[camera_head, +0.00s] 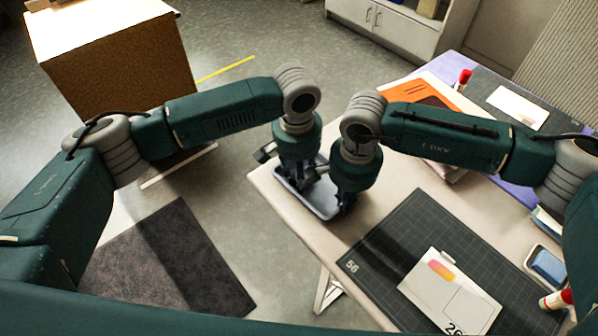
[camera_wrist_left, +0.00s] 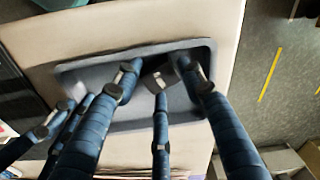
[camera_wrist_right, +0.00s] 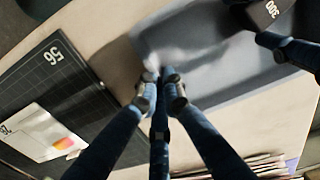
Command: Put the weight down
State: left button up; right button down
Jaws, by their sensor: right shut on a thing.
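The weight, a dark block marked 300, shows at the top right in the right wrist view (camera_wrist_right: 266,12) and between my left fingers in the left wrist view (camera_wrist_left: 158,77). My left gripper (camera_head: 298,183) is open around it, with a gap beside the weight. The weight is over the grey-blue tray (camera_head: 322,210); I cannot tell if it touches the tray floor. My right gripper (camera_wrist_right: 160,82) is shut at the tray's edge, apparently on the rim; the contact is blurred. In the head view the grippers hide the weight.
The tray lies at the left edge of the table (camera_head: 400,190). A dark cutting mat (camera_head: 385,245) with a white card (camera_head: 450,295) is to its right. A blue item (camera_head: 547,265), red-capped tubes (camera_head: 463,79) and an orange folder (camera_head: 418,92) lie farther off.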

pick_arm(q)
notch_tip(320, 180, up, 13)
jog(key=shift+s, duration=0.35)
jog(key=shift+a, duration=0.1)
pick_arm(e)
jog(key=c, duration=1.8)
grip_release()
jog(key=shift+c, duration=0.2)
jog(key=shift+r, duration=0.15)
notch_tip(320, 180, up, 12)
